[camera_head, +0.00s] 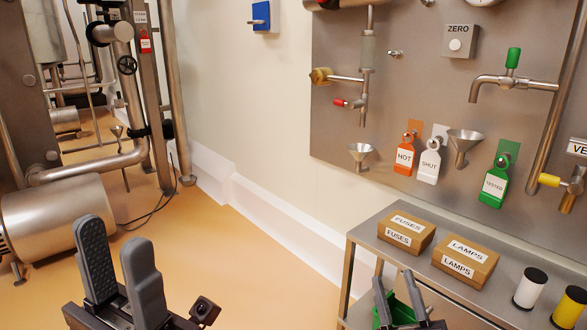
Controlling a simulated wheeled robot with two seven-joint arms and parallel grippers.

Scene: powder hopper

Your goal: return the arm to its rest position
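My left gripper (114,240) is at the lower left of the head view. Its two dark grey fingers point up, stand apart and have nothing between them. It is over the orange floor, clear of the steel equipment behind it. My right gripper (394,279) is at the bottom edge, right of the middle, in front of the steel shelf unit. Its fingers look apart. A green thing (402,294) shows behind and between them, and I cannot tell whether they touch it. Most of the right arm is out of the picture.
The steel shelf unit (372,235) carries a FUSES box (406,233), a LAMPS box (465,260), and white and yellow cylinders. Above it is a wall panel (338,110) with valves, funnels and tags. Steel tanks (65,215) and pipes stand left. Floor (220,270) between is clear.

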